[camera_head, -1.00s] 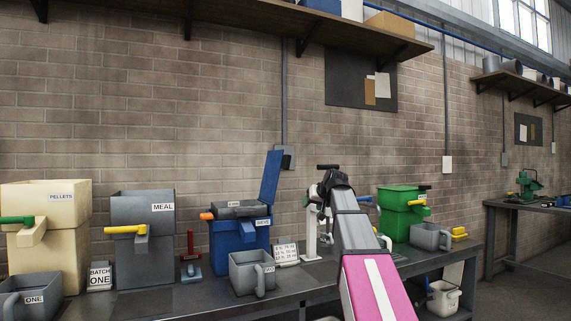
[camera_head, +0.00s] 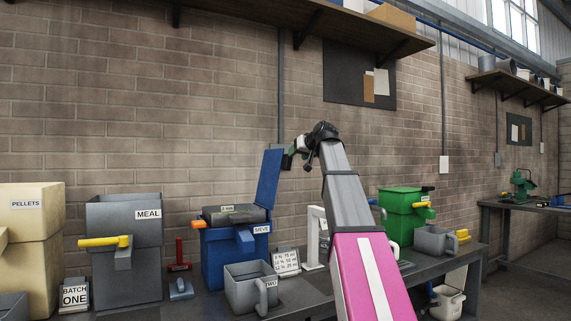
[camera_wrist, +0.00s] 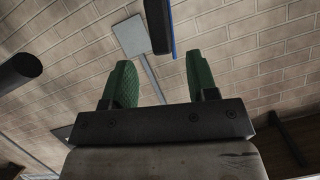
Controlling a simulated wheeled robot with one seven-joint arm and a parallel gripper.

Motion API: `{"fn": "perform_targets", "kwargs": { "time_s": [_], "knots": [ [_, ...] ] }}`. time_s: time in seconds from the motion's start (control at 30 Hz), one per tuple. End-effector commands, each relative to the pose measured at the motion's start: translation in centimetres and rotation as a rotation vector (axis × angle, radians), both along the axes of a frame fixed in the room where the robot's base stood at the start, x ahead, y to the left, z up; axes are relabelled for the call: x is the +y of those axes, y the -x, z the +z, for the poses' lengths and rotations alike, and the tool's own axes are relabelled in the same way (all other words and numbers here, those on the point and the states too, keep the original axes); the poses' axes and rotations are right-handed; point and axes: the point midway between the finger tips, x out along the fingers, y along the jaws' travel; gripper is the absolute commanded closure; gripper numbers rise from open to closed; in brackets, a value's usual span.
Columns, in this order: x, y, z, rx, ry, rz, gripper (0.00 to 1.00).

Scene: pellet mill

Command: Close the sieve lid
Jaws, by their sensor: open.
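The blue sieve box (camera_head: 222,258) with its "SIEVE" label stands on the bench left of centre in the head view. A dark screen tray (camera_head: 235,214) sits in its top. Its blue lid (camera_head: 268,182) stands up, tilted slightly back, at the box's right side. My gripper (camera_head: 289,158) is raised beside the lid's upper right edge, apart from the box. In the wrist view, the green fingers of my gripper (camera_wrist: 162,82) are spread with nothing between them. A dark and blue edge, probably the lid (camera_wrist: 160,25), shows beyond them.
A grey jug labelled "TWO" (camera_head: 252,288) stands in front of the sieve. The grey meal bin (camera_head: 124,250) is to its left. A white stand (camera_head: 314,238) and a green machine (camera_head: 401,212) are to the right. The brick wall rises close behind.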

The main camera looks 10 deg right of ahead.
Motion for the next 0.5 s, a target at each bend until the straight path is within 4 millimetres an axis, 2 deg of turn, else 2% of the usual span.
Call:
{"fn": "perform_targets", "kwargs": {
  "time_s": [0.3,0.5],
  "knots": [
    [2.0,-5.0,-2.1,0.003,0.001,0.001,0.47],
    [3.0,-7.1,-3.1,0.002,0.001,0.000,0.47]
  ]
}}
